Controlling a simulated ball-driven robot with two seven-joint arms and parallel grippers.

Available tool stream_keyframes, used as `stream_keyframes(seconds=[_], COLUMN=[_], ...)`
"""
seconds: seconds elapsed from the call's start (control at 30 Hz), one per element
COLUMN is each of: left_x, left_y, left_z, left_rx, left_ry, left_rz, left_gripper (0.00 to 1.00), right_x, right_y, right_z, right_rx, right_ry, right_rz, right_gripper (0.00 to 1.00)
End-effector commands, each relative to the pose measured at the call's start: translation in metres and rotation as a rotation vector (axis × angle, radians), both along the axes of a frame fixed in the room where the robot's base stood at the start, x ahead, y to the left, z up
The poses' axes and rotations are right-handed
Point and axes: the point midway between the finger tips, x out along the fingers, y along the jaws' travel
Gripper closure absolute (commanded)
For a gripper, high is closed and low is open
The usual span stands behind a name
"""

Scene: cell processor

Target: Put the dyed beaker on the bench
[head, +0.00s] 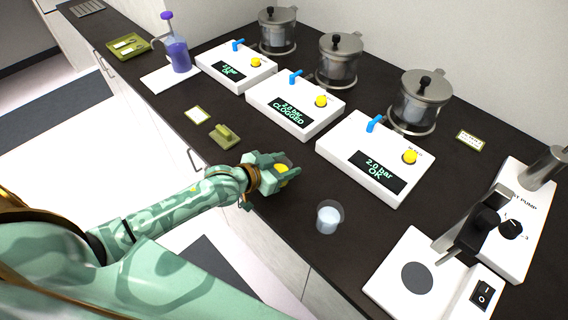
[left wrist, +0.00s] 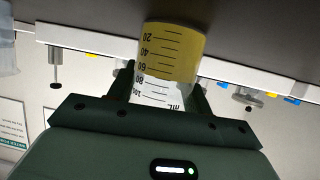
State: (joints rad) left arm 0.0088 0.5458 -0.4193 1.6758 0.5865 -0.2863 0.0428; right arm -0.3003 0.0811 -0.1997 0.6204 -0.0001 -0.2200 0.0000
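The dyed beaker (left wrist: 172,52), a clear graduated beaker with yellow liquid, stands between the fingers of my left gripper (left wrist: 167,88) in the left wrist view. The gripper is shut on it. In the head view my left gripper (head: 276,172) is over the front part of the dark bench (head: 275,222), and only a patch of the yellow beaker (head: 282,169) shows between the fingers. The beaker's base is close to the bench top; I cannot tell whether it touches. My right gripper is not in view.
A second beaker with pale liquid (head: 328,218) stands to the right of my left gripper. Three white pressure units, including the clogged one (head: 290,105), stand behind. A green block (head: 225,136) lies to the left. A white switch device (head: 425,275) stands at the right.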

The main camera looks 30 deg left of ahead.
Motion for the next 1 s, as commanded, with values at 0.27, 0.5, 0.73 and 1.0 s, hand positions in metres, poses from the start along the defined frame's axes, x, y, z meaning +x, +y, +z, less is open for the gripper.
stream_keyframes(seconds=[0.27, 0.5, 0.73, 1.0], left_x=[0.0, -0.011, -0.056, -0.095], left_y=[0.0, 0.005, 0.024, 0.043], left_z=[0.0, 0.008, 0.03, 0.046], left_rx=[0.0, 0.002, 0.002, 0.0], left_ry=[0.0, 0.001, 0.002, 0.002], left_rz=[0.0, 0.0, -0.003, 0.0], left_gripper=[0.28, 0.28, 0.28, 0.28], right_x=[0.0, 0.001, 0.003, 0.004], right_y=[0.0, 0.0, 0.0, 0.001], right_z=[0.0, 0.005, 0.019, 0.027], right_rx=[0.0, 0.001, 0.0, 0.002], right_ry=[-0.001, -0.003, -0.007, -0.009], right_rz=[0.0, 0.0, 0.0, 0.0], right_gripper=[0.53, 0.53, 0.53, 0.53])
